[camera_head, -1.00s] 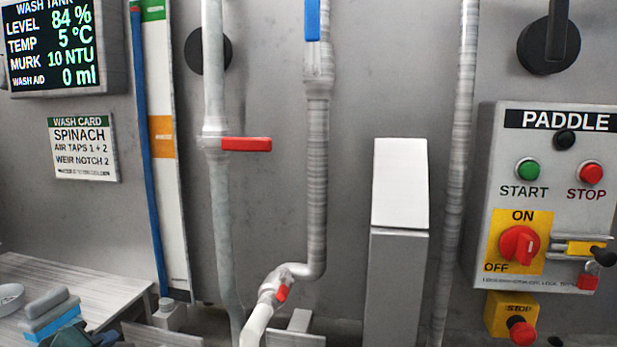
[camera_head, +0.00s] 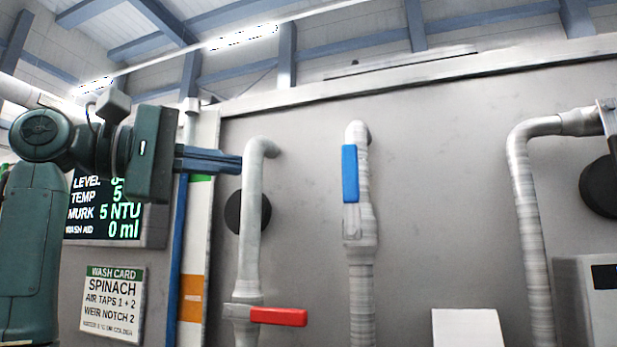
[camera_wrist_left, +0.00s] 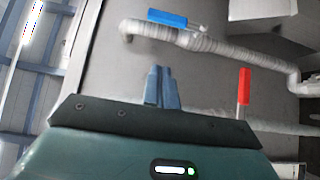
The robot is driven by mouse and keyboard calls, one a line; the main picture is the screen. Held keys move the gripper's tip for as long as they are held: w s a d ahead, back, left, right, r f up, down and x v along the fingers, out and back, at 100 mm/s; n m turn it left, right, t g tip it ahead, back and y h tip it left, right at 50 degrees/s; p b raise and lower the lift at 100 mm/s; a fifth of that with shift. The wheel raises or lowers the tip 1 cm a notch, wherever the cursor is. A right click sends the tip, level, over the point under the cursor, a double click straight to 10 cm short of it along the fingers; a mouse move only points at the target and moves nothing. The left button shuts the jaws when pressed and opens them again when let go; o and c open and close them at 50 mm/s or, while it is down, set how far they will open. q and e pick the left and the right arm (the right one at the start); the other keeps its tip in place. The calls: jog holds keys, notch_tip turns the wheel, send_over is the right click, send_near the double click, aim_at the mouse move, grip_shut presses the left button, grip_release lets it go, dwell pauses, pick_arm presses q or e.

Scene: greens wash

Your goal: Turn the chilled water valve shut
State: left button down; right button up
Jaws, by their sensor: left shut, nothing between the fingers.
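A blue lever handle (camera_head: 350,174) sits upright along a grey ribbed pipe, above its valve body (camera_head: 359,222). The blue handle also shows at the top of the left wrist view (camera_wrist_left: 167,18). A red lever handle (camera_head: 278,316) points sideways from the pipe to the left; it also shows in the left wrist view (camera_wrist_left: 244,88). No label marks either valve as chilled water. My left gripper (camera_head: 236,163) is shut and empty, its blue-grey fingers left of the blue handle and apart from it. The fingers show in the left wrist view (camera_wrist_left: 161,88). My right gripper is out of view.
The left pipe (camera_head: 252,215) rises close to my left fingertips in the head view. A display (camera_head: 152,232) and a wash card (camera_head: 113,302) are at the left. Another pipe (camera_head: 530,220) stands at the right. The wall between is bare.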

pick_arm(q)
jog(key=p, duration=0.3)
send_near(351, 190)
jog(key=shift+w+d+r, duration=1.5)
jog(key=shift+w+d, duration=0.75)
jog(key=shift+w, duration=0.25)
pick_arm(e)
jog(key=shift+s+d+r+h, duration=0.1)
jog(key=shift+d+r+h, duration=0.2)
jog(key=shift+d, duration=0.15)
pick_arm(q)
jog(key=shift+s, duration=0.1)
